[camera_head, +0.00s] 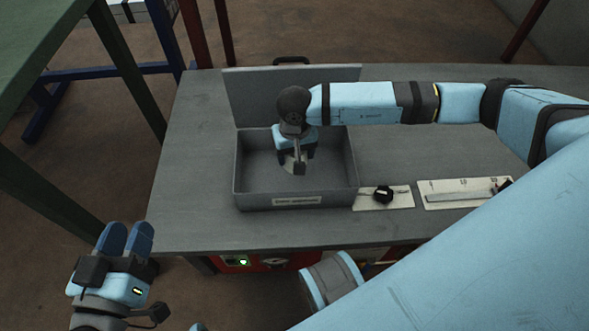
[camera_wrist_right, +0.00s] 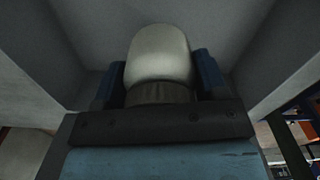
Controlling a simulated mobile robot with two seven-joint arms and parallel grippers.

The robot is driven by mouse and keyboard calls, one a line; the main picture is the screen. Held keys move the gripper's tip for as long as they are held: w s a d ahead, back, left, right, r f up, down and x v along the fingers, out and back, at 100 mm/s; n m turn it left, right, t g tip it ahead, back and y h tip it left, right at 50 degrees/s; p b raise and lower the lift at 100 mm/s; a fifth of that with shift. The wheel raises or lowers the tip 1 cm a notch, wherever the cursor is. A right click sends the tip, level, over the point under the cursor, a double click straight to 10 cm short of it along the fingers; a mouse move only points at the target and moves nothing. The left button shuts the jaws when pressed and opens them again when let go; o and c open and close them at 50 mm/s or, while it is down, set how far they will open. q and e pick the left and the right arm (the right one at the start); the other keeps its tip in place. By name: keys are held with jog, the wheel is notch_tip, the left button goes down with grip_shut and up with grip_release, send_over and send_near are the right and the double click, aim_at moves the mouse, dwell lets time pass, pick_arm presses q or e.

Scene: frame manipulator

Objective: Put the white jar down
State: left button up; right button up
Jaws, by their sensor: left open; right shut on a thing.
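The white jar (camera_wrist_right: 158,55) is between the blue fingers of my right gripper (camera_wrist_right: 158,85) in the right wrist view. I cannot tell whether the jar touches the box floor. My left gripper (camera_head: 126,238) is open and empty, off the table's front left side.
The box's lid (camera_head: 245,98) stands raised at the back. A plate with a black knob (camera_head: 383,194) and a plate with a slider (camera_head: 460,192) lie right of the box. The grey table (camera_head: 190,190) is bare on the left.

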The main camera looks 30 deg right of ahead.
notch_tip(320, 180, down, 2)
jog(key=shift+f, duration=0.1)
notch_tip(320, 180, down, 4)
jog(key=shift+r+b, duration=0.25)
jog(key=shift+b, duration=0.65)
pick_arm(q)
jog(key=shift+w+a+f+m, duration=0.15)
jog(key=shift+w+f+m, duration=0.25)
jog(key=shift+f, duration=0.25)
pick_arm(e)
jog(key=shift+w, duration=0.1)
pick_arm(q)
jog(key=shift+s, duration=0.1)
pick_arm(e)
jog(key=shift+f, duration=0.1)
jog(key=o, duration=1.1)
jog(key=shift+c, duration=0.2)
pick_arm(q)
jog(key=shift+r, duration=0.1)
